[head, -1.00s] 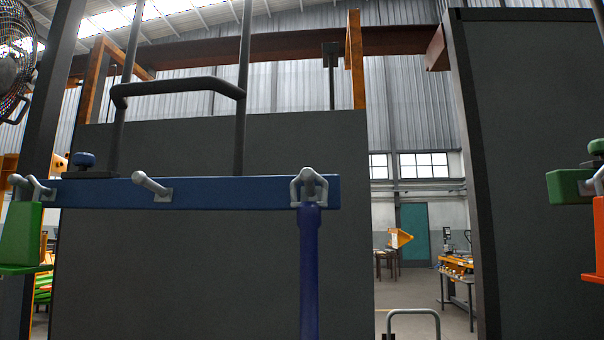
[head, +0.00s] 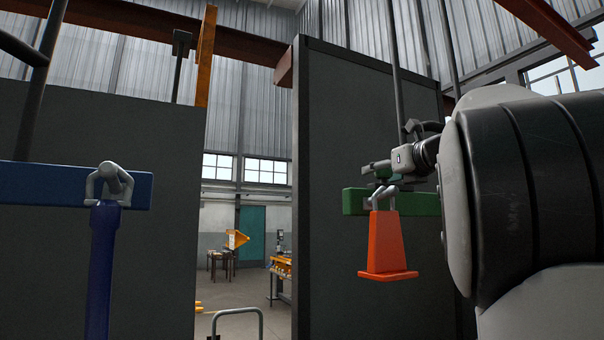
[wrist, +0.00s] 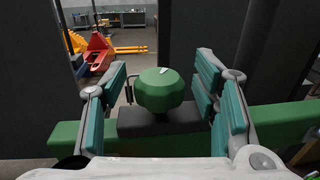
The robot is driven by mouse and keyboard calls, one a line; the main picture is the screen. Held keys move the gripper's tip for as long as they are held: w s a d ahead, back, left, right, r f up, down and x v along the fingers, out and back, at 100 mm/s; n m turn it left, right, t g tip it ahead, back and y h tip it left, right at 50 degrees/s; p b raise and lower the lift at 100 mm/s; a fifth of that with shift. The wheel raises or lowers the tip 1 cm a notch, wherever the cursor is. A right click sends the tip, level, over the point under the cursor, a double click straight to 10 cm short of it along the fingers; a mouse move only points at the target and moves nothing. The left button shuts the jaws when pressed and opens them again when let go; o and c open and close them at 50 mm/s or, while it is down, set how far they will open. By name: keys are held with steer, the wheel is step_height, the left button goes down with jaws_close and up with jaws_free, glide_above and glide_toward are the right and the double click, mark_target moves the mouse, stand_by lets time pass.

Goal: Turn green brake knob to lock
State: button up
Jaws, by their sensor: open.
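The green brake knob (wrist: 160,91) sits on a dark base on top of the green bar (wrist: 90,135) in the wrist view. It has a small pale mark on its top. My gripper (wrist: 163,85) is open, with one teal-padded finger on each side of the knob and visible gaps to it. In the head view my gripper (head: 381,168) is at the green bar (head: 428,203), and the knob is hard to make out there behind the fingers. An orange cone-shaped piece (head: 388,245) hangs from the bar below my gripper.
A blue bar (head: 40,185) with a grey hook and a blue tube (head: 101,265) is at left. A dark panel (head: 340,130) stands behind the green bar. An open gap between panels shows the workshop floor. The wrist view shows a red pallet jack (wrist: 100,48) beyond.

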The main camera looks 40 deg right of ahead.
steer(key=c, duration=1.2)
steer(key=shift+o, duration=0.2)
steer(key=shift+r+n+y+p, duration=0.1)
steer(key=shift+n+y+p, duration=0.2)
steer(key=shift+y+p, duration=0.2)
steer(key=n+t+y+p, duration=0.1)
steer(key=n+y+p, duration=0.1)
steer(key=y+p, duration=0.1)
steer(key=shift+s+d+y+p, duration=0.1)
steer(key=shift+y+p, duration=0.2)
steer(key=n+y+p, duration=0.3)
steer(key=y+p, duration=0.1)
steer(key=shift+y, duration=0.4)
